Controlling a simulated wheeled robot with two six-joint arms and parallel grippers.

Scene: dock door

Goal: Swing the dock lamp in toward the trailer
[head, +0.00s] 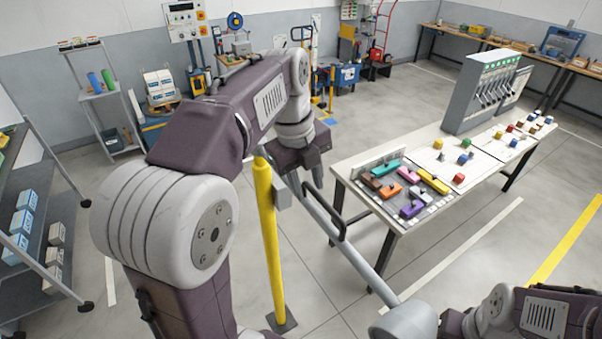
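The dock lamp has a yellow post (266,240) on a floor plate and a long grey arm (359,265) reaching down to the right. A rounded grey lamp head (408,322) is at its near end, partly cut by the bottom edge. A black looped handle (325,212) stands on the arm. My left gripper (301,174) points down just above the handle's far upper end, with its fingers apart. I see nothing held between them, and contact with the handle is not clear.
A table (446,213) with coloured blocks and a grey lever panel (483,92) stands to the right of the lamp arm. Shelving (48,262) with boxes is at the left. No trailer is recognisable.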

